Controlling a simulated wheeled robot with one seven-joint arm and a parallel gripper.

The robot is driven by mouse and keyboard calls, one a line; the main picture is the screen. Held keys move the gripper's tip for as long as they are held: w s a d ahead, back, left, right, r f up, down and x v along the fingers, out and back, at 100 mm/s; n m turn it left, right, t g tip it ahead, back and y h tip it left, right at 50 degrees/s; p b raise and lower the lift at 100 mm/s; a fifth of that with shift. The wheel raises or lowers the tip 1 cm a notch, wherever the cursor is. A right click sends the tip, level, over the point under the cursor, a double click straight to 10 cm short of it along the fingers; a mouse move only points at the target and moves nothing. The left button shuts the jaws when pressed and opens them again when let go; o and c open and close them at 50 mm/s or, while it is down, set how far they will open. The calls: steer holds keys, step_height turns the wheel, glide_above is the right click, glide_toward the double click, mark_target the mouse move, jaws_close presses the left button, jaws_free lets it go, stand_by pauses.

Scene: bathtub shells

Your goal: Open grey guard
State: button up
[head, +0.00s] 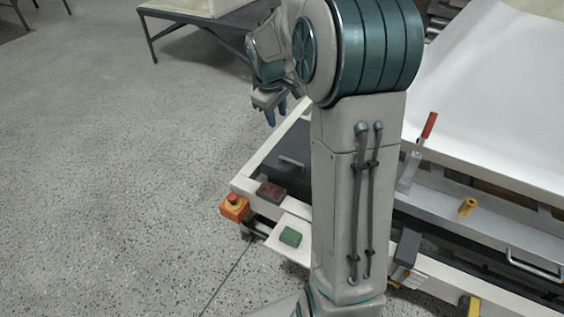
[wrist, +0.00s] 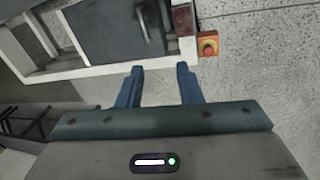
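The grey guard (wrist: 118,32) is a dark grey panel in the white frame, at the top of the wrist view, with a metal handle (wrist: 144,27) on it. It looks closed. In the head view the guard (head: 297,142) shows left of my arm, with its handle (head: 291,162); my arm hides part of it. My gripper (wrist: 158,70) is open and empty, its two blue fingers pointing towards the frame's edge, apart from the handle. In the head view my gripper (head: 276,112) is small, beyond the guard and partly hidden.
A red emergency stop on an orange box (head: 235,206) sits at the frame's corner, beside a dark red block (head: 271,191) and a green block (head: 290,236). A red-handled clamp (head: 428,125) stands right of my arm. The floor (head: 110,160) at left is clear.

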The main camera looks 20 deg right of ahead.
steer(key=n+b, duration=0.2)
steer(key=b, duration=0.4)
glide_toward(288, 159)
steer(key=b+x, duration=0.4)
steer(key=x, duration=0.4)
steer(key=shift+r, duration=0.1)
jaws_close()
